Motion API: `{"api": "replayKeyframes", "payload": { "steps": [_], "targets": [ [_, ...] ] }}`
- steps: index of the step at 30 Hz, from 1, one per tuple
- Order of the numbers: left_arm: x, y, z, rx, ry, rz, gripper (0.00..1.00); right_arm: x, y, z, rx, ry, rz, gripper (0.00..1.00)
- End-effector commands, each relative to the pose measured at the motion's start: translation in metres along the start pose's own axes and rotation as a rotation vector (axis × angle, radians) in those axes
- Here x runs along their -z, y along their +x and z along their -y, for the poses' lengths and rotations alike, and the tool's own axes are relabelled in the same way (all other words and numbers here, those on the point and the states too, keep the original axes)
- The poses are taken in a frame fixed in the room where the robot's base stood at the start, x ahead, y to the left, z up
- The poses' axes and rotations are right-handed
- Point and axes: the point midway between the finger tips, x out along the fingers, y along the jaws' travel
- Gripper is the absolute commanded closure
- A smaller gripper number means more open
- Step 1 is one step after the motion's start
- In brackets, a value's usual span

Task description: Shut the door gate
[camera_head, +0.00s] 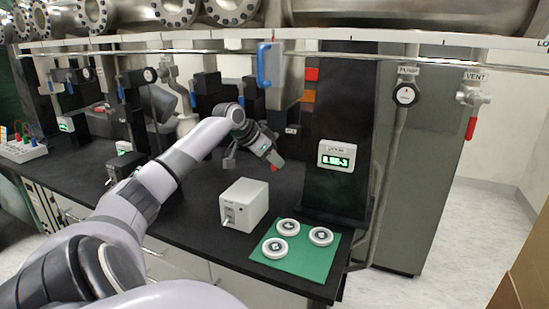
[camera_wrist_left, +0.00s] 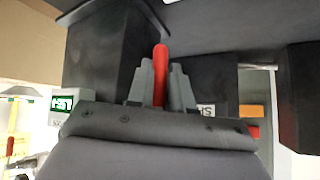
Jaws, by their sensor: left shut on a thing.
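My left gripper (camera_head: 274,163) is in the middle of the head view, in front of the dark equipment behind the bench. In the left wrist view, my left gripper (camera_wrist_left: 161,82) has its two grey fingers closed on a slim red handle (camera_wrist_left: 160,62), which stands up between them. Only a small bit of red shows at the gripper in the head view. The part the handle joins is dark and mostly hidden, so I cannot tell how far the gate is open or shut. A label (camera_wrist_left: 206,109) beside the fingers is partly covered. My right gripper is out of view.
A grey box (camera_head: 244,204) and a green mat (camera_head: 318,264) with three white round pieces are on the black bench, near its front edge. A dark column with a green display (camera_head: 337,156) stands at right. A blue handle (camera_head: 264,65) hangs above my gripper.

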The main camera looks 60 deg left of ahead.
Motion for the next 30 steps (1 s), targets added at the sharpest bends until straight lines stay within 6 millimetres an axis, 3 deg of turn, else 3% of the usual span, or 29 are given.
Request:
{"api": "replayKeyframes", "payload": {
  "steps": [3, 4, 17, 30],
  "targets": [
    [-0.003, -0.001, 0.005, 0.015, 0.007, 0.012, 1.0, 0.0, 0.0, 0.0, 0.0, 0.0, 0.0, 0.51],
    [-0.003, -0.001, 0.005, 0.015, 0.007, 0.012, 0.75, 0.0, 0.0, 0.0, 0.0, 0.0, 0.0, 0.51],
    [-0.003, -0.007, 0.005, 0.016, 0.004, 0.007, 0.75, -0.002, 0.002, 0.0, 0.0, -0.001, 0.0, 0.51],
    [-0.001, -0.057, 0.003, 0.013, 0.005, 0.004, 0.75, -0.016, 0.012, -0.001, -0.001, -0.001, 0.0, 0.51]
  ]
}}
